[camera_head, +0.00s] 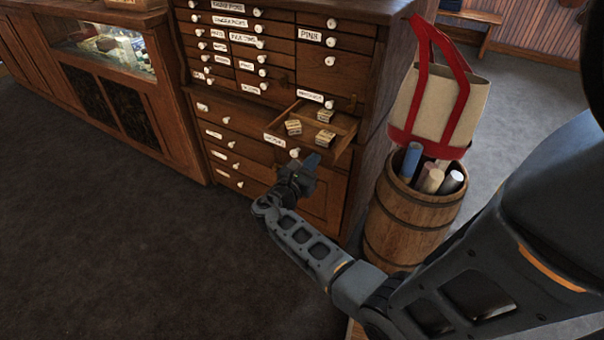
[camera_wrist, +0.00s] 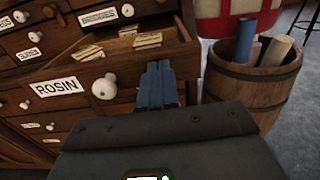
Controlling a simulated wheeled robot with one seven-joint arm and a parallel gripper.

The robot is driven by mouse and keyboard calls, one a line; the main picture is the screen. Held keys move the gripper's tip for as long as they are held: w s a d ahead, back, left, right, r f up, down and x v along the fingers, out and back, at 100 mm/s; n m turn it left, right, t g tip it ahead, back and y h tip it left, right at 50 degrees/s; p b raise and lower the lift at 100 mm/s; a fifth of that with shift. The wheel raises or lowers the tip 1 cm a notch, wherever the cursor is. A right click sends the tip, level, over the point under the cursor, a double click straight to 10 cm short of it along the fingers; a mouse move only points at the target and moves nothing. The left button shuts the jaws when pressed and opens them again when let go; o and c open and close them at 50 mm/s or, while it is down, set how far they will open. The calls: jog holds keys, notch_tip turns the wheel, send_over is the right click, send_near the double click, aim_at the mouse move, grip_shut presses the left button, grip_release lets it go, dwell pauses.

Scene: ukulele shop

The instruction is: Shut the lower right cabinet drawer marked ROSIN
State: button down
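The ROSIN drawer (camera_head: 318,153) stands pulled out of the right side of the wooden cabinet (camera_head: 228,120), with several small boxes inside. In the wrist view its front (camera_wrist: 128,84) shows a ROSIN label (camera_wrist: 58,88) and a white round knob (camera_wrist: 105,87). My gripper (camera_head: 311,161) is in front of the drawer, near the right part of its front. In the wrist view my gripper's blue fingers (camera_wrist: 159,68) lie side by side, shut with nothing seen between them, to the right of the knob. I cannot tell whether the fingertips touch the drawer front.
A barrel (camera_head: 408,222) with rolled tubes stands close to the right of the cabinet, and a cream and red tote bag (camera_head: 432,100) is above it. A glass display case (camera_head: 108,50) is at the left. The dark carpet (camera_head: 130,240) in front is clear.

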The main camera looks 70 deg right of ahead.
aim_at(325, 147)
jog(key=b+x, duration=0.5)
jog(key=x, duration=1.5)
jog(key=shift+s+d+f+b, duration=0.1)
jog(key=shift+s+f+b, duration=0.1)
jog(key=shift+b, duration=0.15)
jog(key=shift+s+d+r, duration=0.1)
jog(key=shift+s+d, duration=0.05)
jog(key=shift+d, duration=0.5)
jog(key=shift+d+r+b, duration=0.2)
jog(key=shift+b, duration=0.1)
jog(key=shift+s+d, duration=0.1)
jog(key=shift+s, duration=0.05)
jog(key=shift+a, duration=0.45)
jog(key=v, duration=0.4)
jog(key=p+v, duration=0.1)
jog(key=v, duration=0.4)
jog(key=p+v, duration=0.1)
jog(key=v, duration=0.4)
jog(key=shift+w+d+f, duration=0.1)
jog(key=shift+w, duration=0.15)
jog(key=shift+f, duration=0.1)
